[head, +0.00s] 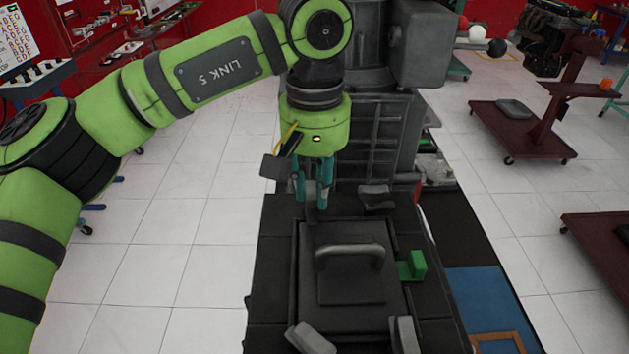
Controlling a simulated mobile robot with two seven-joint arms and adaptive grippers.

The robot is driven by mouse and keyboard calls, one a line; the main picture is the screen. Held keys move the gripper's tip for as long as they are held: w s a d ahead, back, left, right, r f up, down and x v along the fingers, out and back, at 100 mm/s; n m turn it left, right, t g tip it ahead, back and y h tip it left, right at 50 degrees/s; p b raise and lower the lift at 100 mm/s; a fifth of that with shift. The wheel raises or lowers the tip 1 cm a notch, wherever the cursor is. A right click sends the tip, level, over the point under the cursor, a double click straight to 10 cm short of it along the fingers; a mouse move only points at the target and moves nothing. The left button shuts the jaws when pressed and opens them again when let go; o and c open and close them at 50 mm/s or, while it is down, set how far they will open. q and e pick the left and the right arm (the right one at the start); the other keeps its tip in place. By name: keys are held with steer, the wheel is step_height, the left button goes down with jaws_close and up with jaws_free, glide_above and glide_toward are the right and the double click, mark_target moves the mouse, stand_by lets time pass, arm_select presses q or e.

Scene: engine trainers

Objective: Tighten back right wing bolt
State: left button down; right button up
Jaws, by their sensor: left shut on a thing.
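A dark block with a lid plate and a curved handle (350,252) stands in front of me. Grey wing bolts stand around it: one at the back right (377,197), one at the front left (310,338) and one at the front right (404,335). My left gripper (313,194) points down at the block's back left corner, left of the back right wing bolt and apart from it. Its teal fingers are shut on a grey piece, mostly hidden between them, that seems to be a wing bolt. My right gripper is out of view.
A green piece (416,265) sticks out on the block's right side. A tall grey machine body (380,130) rises right behind my left gripper. Dark red carts (520,130) stand at the right. White floor tiles are clear on the left.

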mark_target(315, 189)
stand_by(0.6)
arm_select(q)
steer(key=c, duration=1)
jaws_free()
steer(key=shift+c, duration=0.2)
step_height(315, 189, up, 12)
steer(key=shift+s, duration=0.1)
